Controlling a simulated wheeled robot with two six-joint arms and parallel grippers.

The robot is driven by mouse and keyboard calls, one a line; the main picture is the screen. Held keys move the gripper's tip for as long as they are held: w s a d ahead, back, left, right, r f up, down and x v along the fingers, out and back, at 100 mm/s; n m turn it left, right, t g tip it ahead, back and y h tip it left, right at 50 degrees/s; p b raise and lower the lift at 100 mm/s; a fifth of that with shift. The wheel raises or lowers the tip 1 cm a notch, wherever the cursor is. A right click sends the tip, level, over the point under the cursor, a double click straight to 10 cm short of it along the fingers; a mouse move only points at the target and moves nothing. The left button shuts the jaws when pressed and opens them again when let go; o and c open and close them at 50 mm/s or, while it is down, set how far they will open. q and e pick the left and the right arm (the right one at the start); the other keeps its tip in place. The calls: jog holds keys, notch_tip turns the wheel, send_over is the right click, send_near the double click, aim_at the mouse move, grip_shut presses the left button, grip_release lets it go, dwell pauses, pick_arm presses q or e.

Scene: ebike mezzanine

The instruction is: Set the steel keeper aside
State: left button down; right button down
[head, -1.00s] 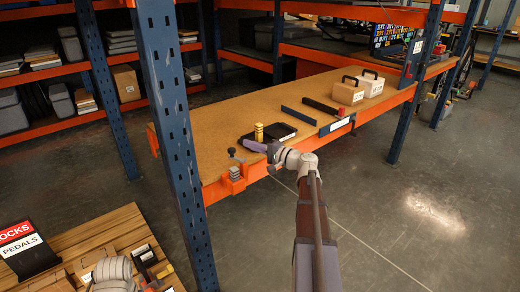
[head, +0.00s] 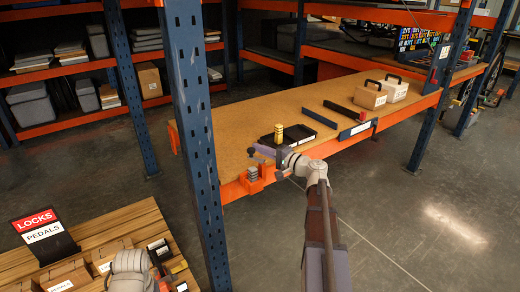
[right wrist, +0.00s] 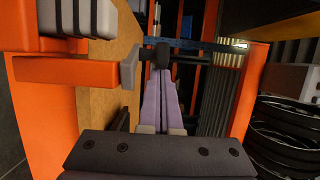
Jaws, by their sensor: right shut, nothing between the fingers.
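My right gripper (head: 262,152) is at the front edge of the wooden bench, above an orange bracket (head: 251,186). Its purple fingers (right wrist: 160,103) are shut and empty in the right wrist view, with a dark knob (right wrist: 160,58) and crossbar just beyond their tips. I cannot tell whether they touch the knob. A ribbed grey metal stack (head: 254,174) sits in the bracket; it also shows in the right wrist view (right wrist: 82,16). I cannot tell for sure which part is the steel keeper. Left-arm parts show at bottom left; the left gripper's jaws are not clear.
A black tray (head: 302,134) with a brass-coloured cylinder (head: 279,133) lies behind my right gripper. Flat bars (head: 317,118) and two handled boxes (head: 370,97) are farther right on the bench. A blue upright (head: 195,130) stands left. Bare bench (head: 235,118) lies behind the tray.

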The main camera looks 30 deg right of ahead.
aim_at(252, 153)
jog(key=shift+w+a+n+g+y, duration=0.15)
jog(key=shift+n+g+y, duration=0.3)
jog(key=shift+y, duration=0.25)
jog(key=shift+a+n+g+y, duration=0.1)
jog(key=shift+n+g+y, duration=0.25)
jog(key=shift+n+y, duration=0.3)
jog(key=n+g+y, duration=0.2)
jog(key=a+n+g+y, duration=0.1)
jog(key=n+g+y, duration=0.1)
jog(key=y, duration=0.1)
jog(key=shift+w+a, duration=0.1)
jog(key=shift+w, duration=0.05)
jog(key=shift+s+a, duration=0.6)
jog(key=shift+a, duration=0.25)
jog(key=shift+s+a, duration=0.15)
jog(key=shift+a, duration=0.1)
dwell(0.6)
